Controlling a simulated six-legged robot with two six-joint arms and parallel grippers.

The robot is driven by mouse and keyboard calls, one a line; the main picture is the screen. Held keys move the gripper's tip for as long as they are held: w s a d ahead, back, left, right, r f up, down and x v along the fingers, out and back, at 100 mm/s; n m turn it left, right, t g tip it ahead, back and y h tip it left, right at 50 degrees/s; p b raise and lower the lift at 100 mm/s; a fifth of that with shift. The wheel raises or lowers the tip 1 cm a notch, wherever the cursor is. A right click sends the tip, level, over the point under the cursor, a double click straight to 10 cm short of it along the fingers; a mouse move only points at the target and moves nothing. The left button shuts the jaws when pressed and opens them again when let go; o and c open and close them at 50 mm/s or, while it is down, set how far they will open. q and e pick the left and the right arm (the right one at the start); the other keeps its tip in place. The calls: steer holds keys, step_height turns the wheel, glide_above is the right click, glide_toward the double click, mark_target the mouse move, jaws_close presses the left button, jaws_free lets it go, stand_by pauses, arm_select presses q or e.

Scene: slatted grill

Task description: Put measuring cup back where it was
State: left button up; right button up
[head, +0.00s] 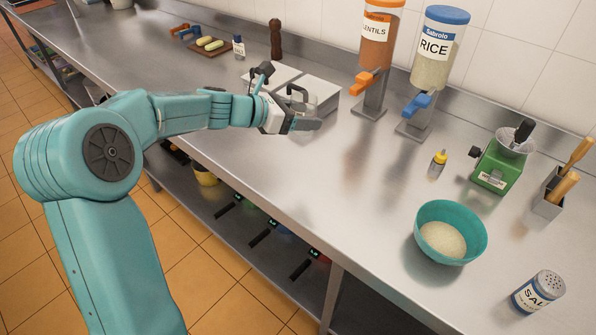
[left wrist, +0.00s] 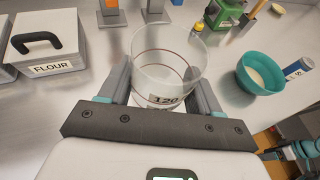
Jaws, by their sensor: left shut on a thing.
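The measuring cup (left wrist: 165,62) is clear, with brown rings and a label reading 120. It shows in the left wrist view between the two grey fingers of my left gripper (left wrist: 162,88), which is shut on it. In the head view my left gripper (head: 306,118) is over the steel counter, in front of the lidded bins, and the clear cup is hard to make out there. The cup looks empty. Whether its base touches the counter cannot be told. My right gripper is in neither view.
The flour bin (left wrist: 45,45) stands left of the cup in the wrist view. Lentils (head: 374,45) and rice (head: 437,50) dispensers stand at the wall. A teal bowl (head: 476,226) of grain, a green grinder (head: 492,168) and salt shaker (head: 538,291) stand right. The middle counter is clear.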

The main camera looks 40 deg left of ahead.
arm_select(q)
step_height(320, 180, down, 12)
steer(key=shift+d+r+b, duration=0.1)
steer(key=shift+b, duration=0.65)
steer(key=f, duration=0.4)
steer(key=shift+s+a, duration=0.1)
steer(key=shift+a, duration=0.1)
steer(key=shift+f, duration=0.3)
steer(key=shift+d+r, duration=0.1)
steer(key=shift+b, duration=0.3)
steer(key=o, duration=1.2)
steer(key=shift+f, duration=0.2)
steer(key=shift+r, duration=0.1)
